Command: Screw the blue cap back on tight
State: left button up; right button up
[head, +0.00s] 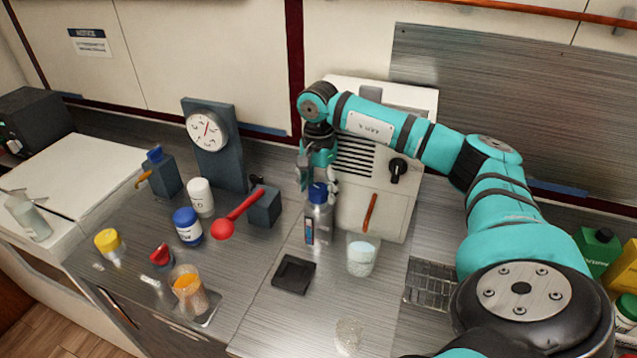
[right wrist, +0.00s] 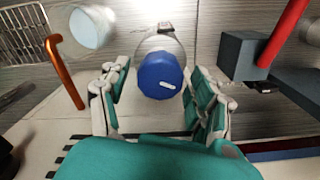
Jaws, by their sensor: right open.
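The blue cap (head: 318,193) sits on top of a clear bottle (head: 319,224) standing upright on the grey counter. In the right wrist view the blue cap (right wrist: 160,76) is seen from above with a white mark on it, and the bottle (right wrist: 162,42) shows behind it. My right gripper (head: 318,178) is over the bottle top, pointing down. In the right wrist view the right gripper (right wrist: 158,98) is open, one finger to each side of the cap, with a gap on both sides. I cannot tell how tightly the cap sits. My left gripper is not in view.
A black square pad (head: 294,274) lies in front. A beige machine (head: 380,205) stands close behind.

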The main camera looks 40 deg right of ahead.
jog(key=c, duration=1)
jog(key=m, duration=0.2)
jog(key=shift+m, duration=0.4)
jog(key=o, duration=1.2)
jog(key=shift+c, duration=0.2)
jog(key=shift+r, duration=0.1)
notch_tip(320, 180, up, 12)
